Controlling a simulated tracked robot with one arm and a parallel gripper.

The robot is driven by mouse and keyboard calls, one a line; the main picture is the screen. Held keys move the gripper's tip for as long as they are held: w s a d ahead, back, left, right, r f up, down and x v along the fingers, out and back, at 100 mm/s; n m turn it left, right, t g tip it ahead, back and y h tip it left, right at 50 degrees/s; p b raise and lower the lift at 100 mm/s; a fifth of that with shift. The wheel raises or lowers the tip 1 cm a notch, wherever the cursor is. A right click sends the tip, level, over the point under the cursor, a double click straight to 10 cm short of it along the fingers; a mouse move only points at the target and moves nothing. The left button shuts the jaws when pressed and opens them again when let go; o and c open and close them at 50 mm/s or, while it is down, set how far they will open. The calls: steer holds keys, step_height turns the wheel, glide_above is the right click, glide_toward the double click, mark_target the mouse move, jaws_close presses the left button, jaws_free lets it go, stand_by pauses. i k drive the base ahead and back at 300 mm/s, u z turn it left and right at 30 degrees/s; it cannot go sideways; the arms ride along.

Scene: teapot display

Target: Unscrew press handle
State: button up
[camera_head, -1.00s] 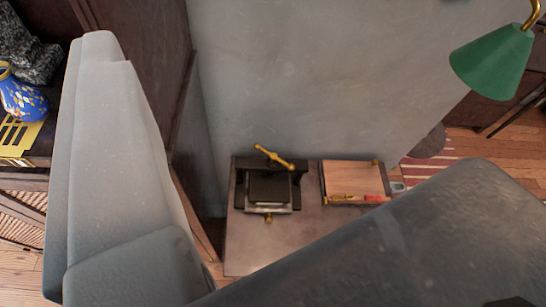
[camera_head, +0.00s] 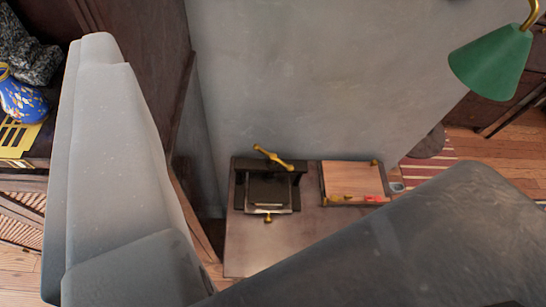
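The press (camera_head: 268,188) is a small black frame with a flat plate, standing on a grey-brown table (camera_head: 262,245) against the grey wall. Its brass handle (camera_head: 273,158) lies slantwise across the top, from upper left to lower right. A small brass knob (camera_head: 268,218) shows at its front. Two large grey parts, one at left and one at lower right, fill much of the view and look like my gripper (camera_head: 205,230) seen close up. They stand wide apart with nothing seen between them but the distant table.
A wooden tray (camera_head: 384,200) with small red and brass items sits right of the press. A green lamp (camera_head: 490,62) hangs at upper right. A blue vase (camera_head: 20,100) stands on a shelf at left. Bare table lies in front of the press.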

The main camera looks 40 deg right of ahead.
mark_target(273, 158)
steer(key=z, duration=2.75)
steer(key=k, duration=0.75)
steer(key=u, duration=1.9)
steer(key=i, duration=1)
